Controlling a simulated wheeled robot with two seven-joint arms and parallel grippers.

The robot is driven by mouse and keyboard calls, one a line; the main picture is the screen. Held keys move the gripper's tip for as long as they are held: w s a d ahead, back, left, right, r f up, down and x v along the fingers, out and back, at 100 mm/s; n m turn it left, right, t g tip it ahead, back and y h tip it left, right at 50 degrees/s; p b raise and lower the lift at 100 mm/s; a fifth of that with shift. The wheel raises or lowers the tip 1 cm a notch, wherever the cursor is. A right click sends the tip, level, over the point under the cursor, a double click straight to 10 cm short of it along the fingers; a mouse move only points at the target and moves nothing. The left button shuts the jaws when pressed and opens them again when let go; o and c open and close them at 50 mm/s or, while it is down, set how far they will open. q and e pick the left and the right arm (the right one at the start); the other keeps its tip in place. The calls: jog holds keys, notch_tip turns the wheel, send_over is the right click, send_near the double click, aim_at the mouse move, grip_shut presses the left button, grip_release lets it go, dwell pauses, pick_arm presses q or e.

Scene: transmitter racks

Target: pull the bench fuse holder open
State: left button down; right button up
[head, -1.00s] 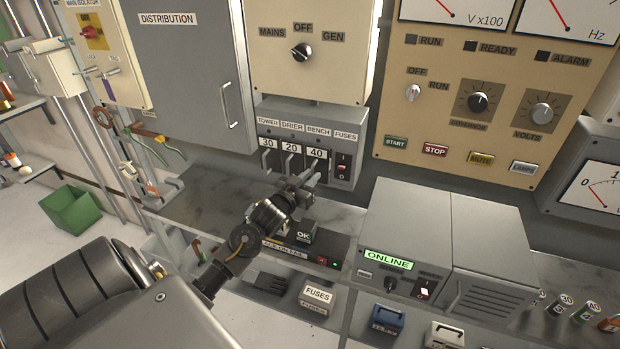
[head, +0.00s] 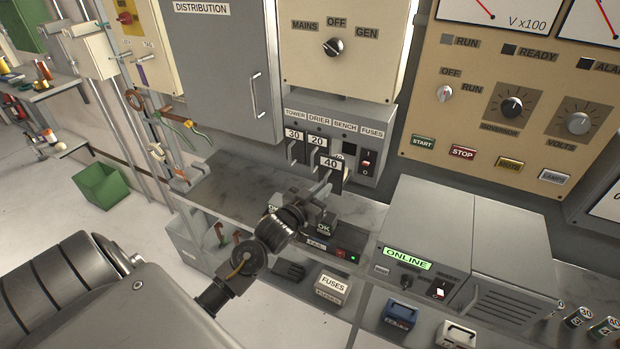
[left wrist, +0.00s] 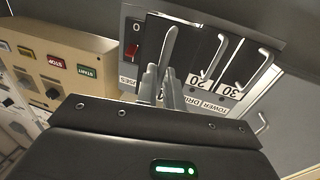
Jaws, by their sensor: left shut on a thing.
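The bench fuse holder (head: 331,164), marked 40, stands out from the fuse panel (head: 352,113), forward of its neighbours. A dark opening (head: 349,149) shows behind it under the BENCH label. My left gripper (head: 319,190) is shut on its handle. In the left wrist view the gripper's fingers (left wrist: 162,87) close around the lower part of the grey handle (left wrist: 168,52). The gripper hides part of the handle's grip. My right gripper is in neither view.
The tower (head: 295,148) and drier (head: 316,144) fuse holders sit in the panel just left. A red switch (head: 366,160) is on its right. Below are a bench shelf with small devices and a grey ONLINE unit (head: 425,235).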

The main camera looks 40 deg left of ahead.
pick_arm(q)
jog(key=c, duration=2)
grip_release()
jog(key=o, duration=0.5)
jog(key=shift+c, duration=0.2)
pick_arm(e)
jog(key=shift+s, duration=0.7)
